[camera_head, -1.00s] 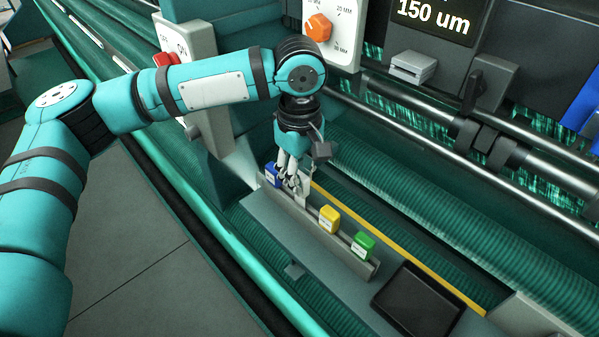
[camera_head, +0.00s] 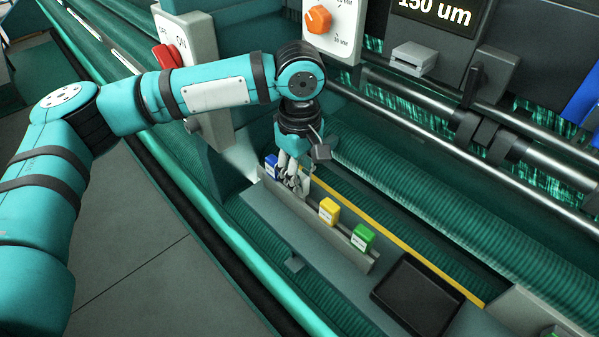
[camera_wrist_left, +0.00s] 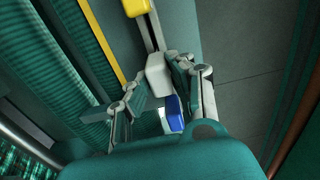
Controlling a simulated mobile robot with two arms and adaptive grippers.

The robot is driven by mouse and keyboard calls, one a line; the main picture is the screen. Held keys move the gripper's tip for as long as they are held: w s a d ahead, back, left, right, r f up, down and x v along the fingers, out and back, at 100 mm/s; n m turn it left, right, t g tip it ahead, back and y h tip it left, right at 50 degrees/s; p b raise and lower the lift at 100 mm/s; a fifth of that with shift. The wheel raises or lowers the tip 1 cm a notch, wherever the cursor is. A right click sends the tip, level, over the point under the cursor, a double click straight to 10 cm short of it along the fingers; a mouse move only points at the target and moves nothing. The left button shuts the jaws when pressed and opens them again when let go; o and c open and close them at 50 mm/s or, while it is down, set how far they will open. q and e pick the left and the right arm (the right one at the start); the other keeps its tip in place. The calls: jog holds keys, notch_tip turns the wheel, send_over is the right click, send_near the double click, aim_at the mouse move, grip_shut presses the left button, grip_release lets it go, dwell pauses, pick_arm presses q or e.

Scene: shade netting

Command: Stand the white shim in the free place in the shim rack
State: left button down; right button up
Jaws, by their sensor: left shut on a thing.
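The shim rack (camera_head: 352,256) is a long grey bar holding a blue shim (camera_head: 271,167), a yellow shim (camera_head: 329,212) and a green shim (camera_head: 362,238). My left gripper (camera_head: 292,183) points down at the rack between the blue and yellow shims, shut on the white shim (camera_head: 304,181). In the left wrist view the white shim (camera_wrist_left: 158,72) is between the fingers, in line with the rack. The blue shim (camera_wrist_left: 173,112) is close beside it, and the yellow shim (camera_wrist_left: 136,7) is farther along. The fingers hide the white shim's lower end, so I cannot tell how deep it sits.
A black tray (camera_head: 417,297) lies right of the rack on the grey ledge. A yellow strip (camera_head: 400,246) and green netting rolls run behind the rack. A control box with a red switch (camera_head: 168,57) stands behind my left arm.

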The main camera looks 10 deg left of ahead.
pick_arm(q)
jog(key=shift+f, duration=0.25)
jog(key=shift+f, duration=0.55)
jog(key=c, duration=1.1)
grip_release()
jog(key=shift+r, duration=0.1)
notch_tip(320, 180, up, 12)
jog(key=shift+f, duration=0.1)
